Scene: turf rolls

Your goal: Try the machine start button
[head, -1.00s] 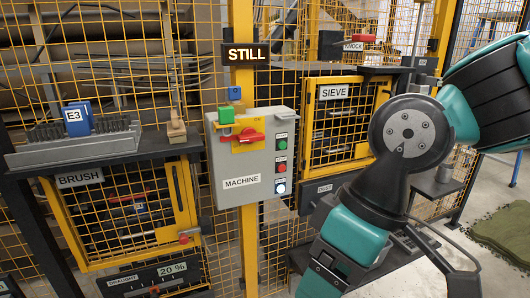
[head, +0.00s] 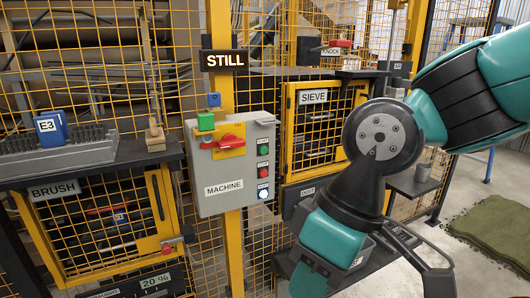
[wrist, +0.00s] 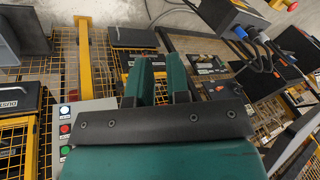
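The machine panel is a grey box (head: 222,205) labelled MACHINE on the yellow post in the head view. On its right side are a green button (head: 262,150), a red button (head: 262,172) and a lit white button (head: 262,194); their small labels are unreadable. A red handle (head: 230,141) sits on a yellow plate, with a green block (head: 206,122) at upper left. My gripper (wrist: 159,75) shows two teal fingers with a gap between them and nothing visibly held. The wrist view shows the green button (wrist: 66,150) left of the fingers, apart from them.
A lit STILL sign (head: 223,60) hangs above the panel. The SIEVE cage (head: 315,120) stands right of it and the BRUSH cage (head: 95,225) left. A dark shelf (head: 100,160) holds a blue E3 block (head: 50,128). A turf piece (head: 495,233) lies on the floor at right.

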